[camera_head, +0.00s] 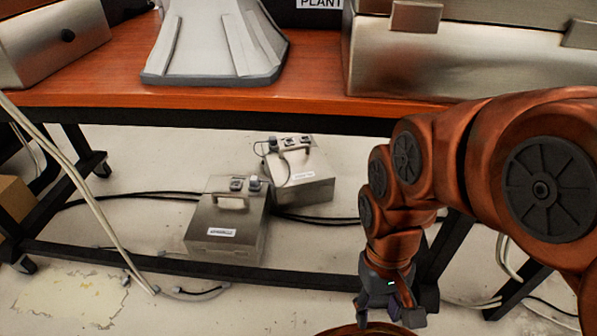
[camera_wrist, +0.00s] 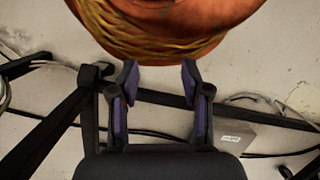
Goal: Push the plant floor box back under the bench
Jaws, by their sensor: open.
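Two grey metal boxes with top handles and white labels stand on the floor under the bench. The labels are too small to read, so I cannot tell which is the plant floor box. The nearer box (camera_head: 228,222) stands by the bench's low front bar. The farther box (camera_head: 303,172) is behind it to the right, tilted in view, with a cable on top. One labelled box (camera_wrist: 247,130) shows at the right in the wrist view. My gripper (camera_head: 388,305) is open and empty, low and right of both boxes. Its fingers (camera_wrist: 160,85) point away from the box.
The orange bench (camera_head: 315,80) overhangs the boxes. Its low bar (camera_head: 110,256) crosses the front. Black cables (camera_head: 140,194) lie on the floor beside the boxes. A pale hose (camera_head: 80,190) hangs at the left. A cardboard box (camera_head: 14,205) stands far left.

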